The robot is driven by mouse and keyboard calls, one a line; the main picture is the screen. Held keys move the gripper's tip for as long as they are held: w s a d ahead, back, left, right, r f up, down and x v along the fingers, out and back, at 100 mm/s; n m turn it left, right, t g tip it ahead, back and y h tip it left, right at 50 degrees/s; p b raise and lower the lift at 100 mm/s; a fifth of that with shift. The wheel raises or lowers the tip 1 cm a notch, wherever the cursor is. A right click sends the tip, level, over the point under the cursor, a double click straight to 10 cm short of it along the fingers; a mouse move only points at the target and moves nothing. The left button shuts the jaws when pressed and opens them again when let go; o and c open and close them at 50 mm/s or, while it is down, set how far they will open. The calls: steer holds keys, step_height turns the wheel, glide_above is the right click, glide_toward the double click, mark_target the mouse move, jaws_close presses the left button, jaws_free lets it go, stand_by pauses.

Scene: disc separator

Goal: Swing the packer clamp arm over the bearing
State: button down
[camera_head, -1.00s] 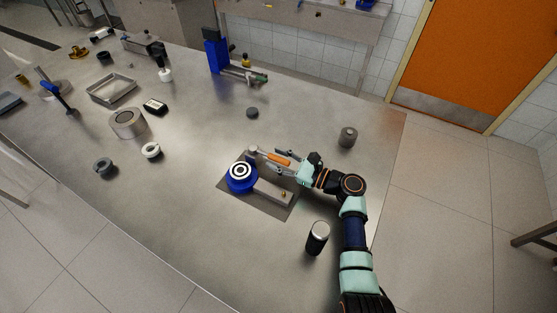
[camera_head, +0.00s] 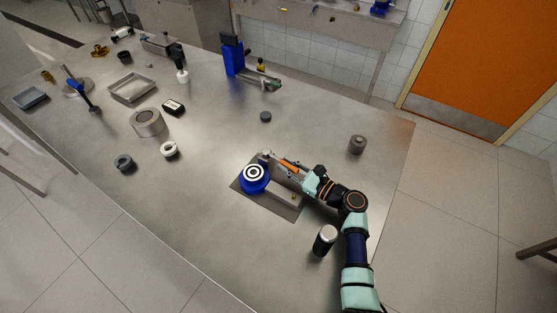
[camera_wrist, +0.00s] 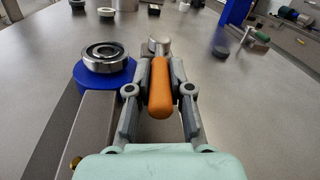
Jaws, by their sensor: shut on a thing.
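The bearing (camera_head: 254,172) is a ringed disc on a round blue base (camera_head: 254,187); it also shows at the left in the wrist view (camera_wrist: 104,56). The packer clamp arm has an orange handle (camera_wrist: 160,88) and a metal end (camera_wrist: 159,46); its handle shows in the head view (camera_head: 290,166). My gripper (camera_wrist: 159,91) is shut on the orange handle, with a finger on each side. The metal end is to the right of the bearing in the wrist view, beside it and not over it. The fingers partly hide the arm's lower parts.
A grey bar (camera_wrist: 92,128) with a brass knob (camera_wrist: 76,162) runs from the blue base toward me. A dark cylinder (camera_head: 324,240) stands near my forearm. A grey cylinder (camera_head: 357,145) and a dark disc (camera_head: 265,117) stand beyond. The table's near left is clear.

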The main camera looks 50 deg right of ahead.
steer(key=shift+a, duration=0.1)
steer(key=c, duration=1.1)
jaws_free()
steer(key=shift+o, duration=0.2)
